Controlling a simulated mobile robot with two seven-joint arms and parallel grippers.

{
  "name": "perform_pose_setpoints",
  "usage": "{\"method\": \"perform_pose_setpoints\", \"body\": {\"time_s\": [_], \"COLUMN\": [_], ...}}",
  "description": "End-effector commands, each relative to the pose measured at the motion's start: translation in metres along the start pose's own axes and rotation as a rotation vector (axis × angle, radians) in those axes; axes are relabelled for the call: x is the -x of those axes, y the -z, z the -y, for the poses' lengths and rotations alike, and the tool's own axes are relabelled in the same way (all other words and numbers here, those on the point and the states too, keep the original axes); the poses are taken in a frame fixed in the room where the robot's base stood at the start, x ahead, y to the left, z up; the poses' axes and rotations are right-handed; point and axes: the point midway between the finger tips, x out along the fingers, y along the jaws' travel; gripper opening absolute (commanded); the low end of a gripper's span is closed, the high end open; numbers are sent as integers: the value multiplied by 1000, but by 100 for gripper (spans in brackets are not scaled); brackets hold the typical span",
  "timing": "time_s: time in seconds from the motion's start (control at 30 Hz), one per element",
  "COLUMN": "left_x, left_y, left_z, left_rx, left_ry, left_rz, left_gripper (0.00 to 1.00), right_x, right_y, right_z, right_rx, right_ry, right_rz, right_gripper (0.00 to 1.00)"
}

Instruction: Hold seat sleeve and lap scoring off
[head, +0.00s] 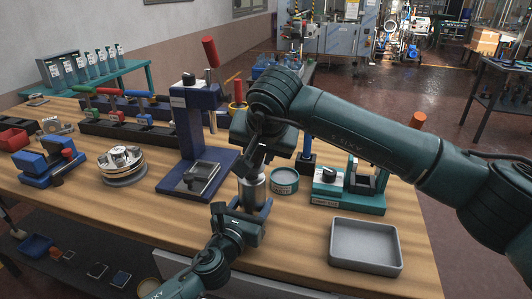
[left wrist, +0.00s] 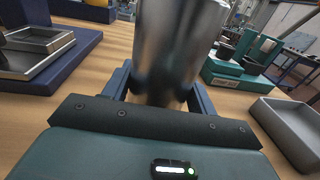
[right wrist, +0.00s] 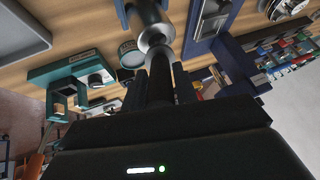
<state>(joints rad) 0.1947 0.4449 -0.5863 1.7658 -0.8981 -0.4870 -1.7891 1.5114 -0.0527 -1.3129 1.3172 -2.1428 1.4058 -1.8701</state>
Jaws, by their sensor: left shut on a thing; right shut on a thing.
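The seat sleeve (head: 252,190) is a shiny metal cylinder standing upright above the wooden bench. It fills the left wrist view (left wrist: 170,50). My left gripper (head: 245,207) is shut around its lower part, with one finger on each side. My right gripper (head: 255,150) is above the sleeve, pointing down. In the right wrist view it is shut on the dark handle of a lapping tool (right wrist: 160,85). The tool's rounded metal head (right wrist: 156,36) is in line with the sleeve's end and looks close to it or touching. The sleeve's inside and any scoring are hidden.
A round teal tin (head: 284,181) and a green fixture (head: 345,198) stand right of the sleeve. An empty grey tray (head: 365,246) lies at the front right. A blue stand (head: 190,120) rises at the left. Bare wood shows between sleeve and tray.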

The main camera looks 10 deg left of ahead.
Motion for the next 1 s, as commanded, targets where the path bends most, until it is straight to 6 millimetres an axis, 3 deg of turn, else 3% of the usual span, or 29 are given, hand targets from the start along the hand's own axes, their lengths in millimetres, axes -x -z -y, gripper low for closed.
{"method": "perform_pose_setpoints", "body": {"time_s": [0.4, 1.0], "left_x": [0, 0], "left_y": [0, 0], "left_z": [0, 0], "left_rx": [0, 0], "left_ry": [-1, 0], "left_rz": [0, 0], "left_gripper": [29, 29], "right_x": [-12, 36], "right_y": [-3, 27], "right_z": [37, 49], "right_rx": [1, 0], "right_ry": [1, 1], "right_rz": [-1, -4], "right_gripper": [6, 6]}}
